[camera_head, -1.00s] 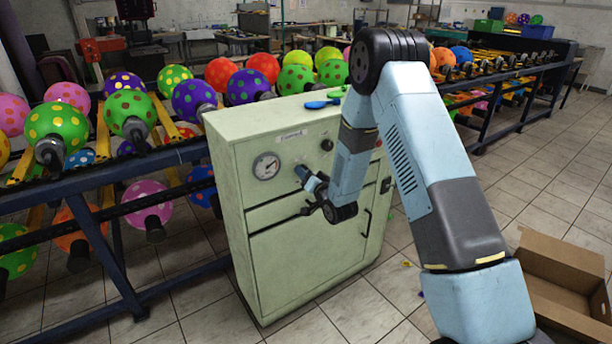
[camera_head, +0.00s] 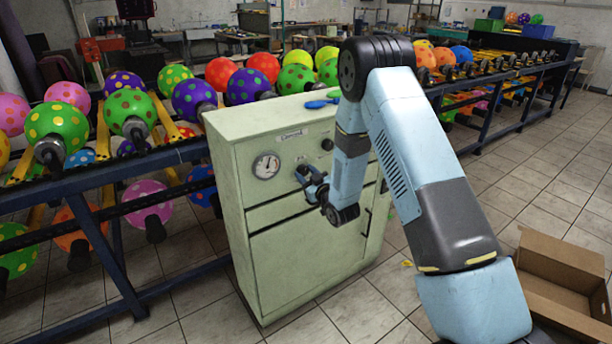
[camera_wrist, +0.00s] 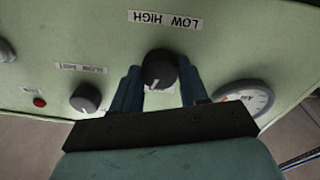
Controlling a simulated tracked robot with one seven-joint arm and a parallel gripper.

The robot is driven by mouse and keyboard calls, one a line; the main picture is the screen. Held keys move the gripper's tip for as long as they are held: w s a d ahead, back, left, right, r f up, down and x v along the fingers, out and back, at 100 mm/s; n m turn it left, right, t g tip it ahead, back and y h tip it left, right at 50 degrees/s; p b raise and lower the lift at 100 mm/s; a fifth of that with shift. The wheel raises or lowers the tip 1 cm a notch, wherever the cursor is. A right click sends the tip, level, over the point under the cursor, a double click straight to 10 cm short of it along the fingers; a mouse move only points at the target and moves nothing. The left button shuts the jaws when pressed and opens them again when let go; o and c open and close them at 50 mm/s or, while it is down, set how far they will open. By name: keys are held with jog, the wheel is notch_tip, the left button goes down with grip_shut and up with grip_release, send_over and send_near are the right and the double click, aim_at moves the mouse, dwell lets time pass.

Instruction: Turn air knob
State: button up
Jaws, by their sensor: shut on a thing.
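The pale green cabinet (camera_head: 312,238) stands in front of me with a round gauge (camera_head: 266,165) on its upper panel. In the wrist view, the dark air knob (camera_wrist: 158,66) sits under a "LOW HIGH" label, near the gauge (camera_wrist: 250,98). The picture there is upside down. My gripper (camera_wrist: 160,84) has one blue finger on each side of this knob and is shut on it. In the head view, my gripper (camera_head: 310,181) is at the panel, right of and below the gauge, and hides the knob.
A second dark knob (camera_wrist: 85,98) and a red button (camera_wrist: 40,102) are on the same panel. Racks with dotted balloons (camera_head: 57,127) stand left of and behind the cabinet. An open cardboard box (camera_head: 565,275) lies on the floor at right.

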jog(key=n, duration=0.6)
jog(key=shift+f+y, duration=0.25)
jog(key=shift+y, duration=0.05)
jog(key=n, duration=0.5)
jog(key=shift+d+n+g, duration=0.1)
jog(key=shift+n+g, duration=0.2)
jog(key=shift+g, duration=0.1)
jog(key=shift+s+f, duration=0.1)
jog(key=o, duration=0.8)
jog(key=shift+o, duration=1.3)
jog(key=shift+r+n, duration=0.2)
jog(key=shift+n, duration=0.1)
jog(key=v, duration=1.3)
jog(key=shift+d+f, duration=0.3)
jog(key=shift+s, duration=0.1)
